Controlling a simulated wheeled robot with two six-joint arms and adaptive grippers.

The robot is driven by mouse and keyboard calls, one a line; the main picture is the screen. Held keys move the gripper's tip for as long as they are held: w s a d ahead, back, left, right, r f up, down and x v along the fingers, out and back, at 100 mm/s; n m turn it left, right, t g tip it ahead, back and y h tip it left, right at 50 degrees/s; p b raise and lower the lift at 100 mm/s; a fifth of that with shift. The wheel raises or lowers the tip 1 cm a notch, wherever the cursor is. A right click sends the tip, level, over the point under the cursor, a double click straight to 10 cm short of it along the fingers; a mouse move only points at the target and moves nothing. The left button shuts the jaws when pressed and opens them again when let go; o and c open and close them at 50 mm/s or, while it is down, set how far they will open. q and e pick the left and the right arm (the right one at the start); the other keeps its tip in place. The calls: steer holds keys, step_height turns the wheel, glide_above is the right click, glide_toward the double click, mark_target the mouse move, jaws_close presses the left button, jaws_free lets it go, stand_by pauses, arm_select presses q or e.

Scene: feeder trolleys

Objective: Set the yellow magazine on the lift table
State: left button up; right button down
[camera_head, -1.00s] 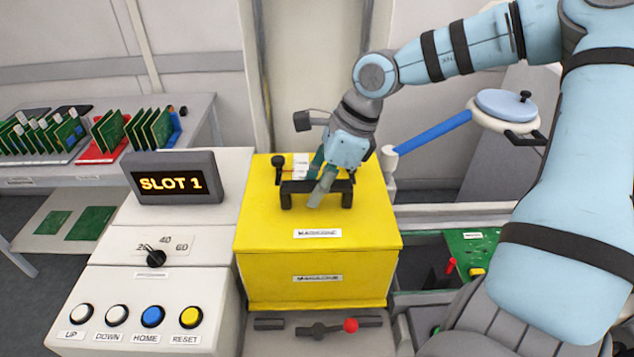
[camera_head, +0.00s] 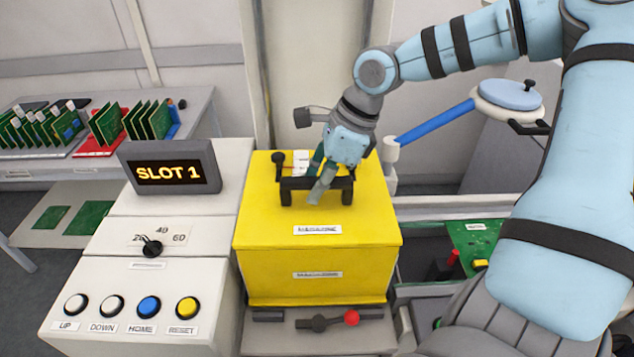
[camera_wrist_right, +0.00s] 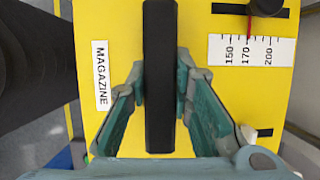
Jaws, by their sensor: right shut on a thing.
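The yellow magazine (camera_head: 318,270) is a yellow box with a black bar handle (camera_head: 316,184) on top, and it looks upright. My right gripper (camera_head: 318,186) is shut on that handle. In the right wrist view the two fingers (camera_wrist_right: 160,95) lie on either side of the black handle (camera_wrist_right: 159,60). The lift table is the light grey surface (camera_head: 270,340) whose front shows below the magazine. The magazine hides the rest of it, and I cannot tell whether its underside touches. My left gripper is not in view.
A control console (camera_head: 150,275) with buttons and a SLOT 1 display (camera_head: 170,173) stands close on the left. A red-knobbed lever (camera_head: 351,317) lies just in front of the magazine. A green board (camera_head: 475,240) is at right. A side table (camera_head: 100,165) holds several boards.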

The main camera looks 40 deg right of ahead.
steer(key=shift+f+b, duration=0.55)
steer(key=shift+b, duration=0.15)
stand_by(0.5)
steer(key=c, duration=1.6)
jaws_free()
steer(key=shift+c, duration=0.2)
steer(key=o, duration=0.3)
steer(key=shift+s+a, duration=0.1)
steer(key=v, duration=1.2)
steer(key=shift+r, duration=0.1)
